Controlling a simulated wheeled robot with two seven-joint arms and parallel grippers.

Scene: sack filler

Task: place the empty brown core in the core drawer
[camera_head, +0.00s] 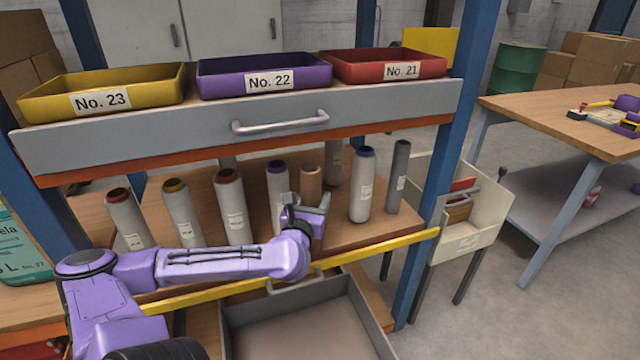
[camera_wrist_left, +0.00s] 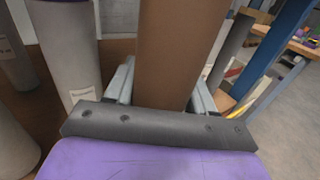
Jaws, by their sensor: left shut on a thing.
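The empty brown core (camera_head: 311,182) stands upright on the wooden shelf, among the wound cones. My left gripper (camera_head: 308,206) is around its lower part and shut on it. In the left wrist view the brown core (camera_wrist_left: 180,50) rises between the two fingers of the left gripper (camera_wrist_left: 160,90). Its foot is hidden, so I cannot tell whether it touches the shelf. An open grey drawer (camera_head: 300,325) lies below the shelf at the front; the part of its floor that shows is bare. My right gripper is not in view.
Several wound cones stand close by, including a purple-topped one (camera_head: 278,195) at the core's left and a white one (camera_head: 362,188) at its right. A yellow rail (camera_head: 390,247) runs along the shelf front. A cream bin (camera_head: 480,225) hangs at the right.

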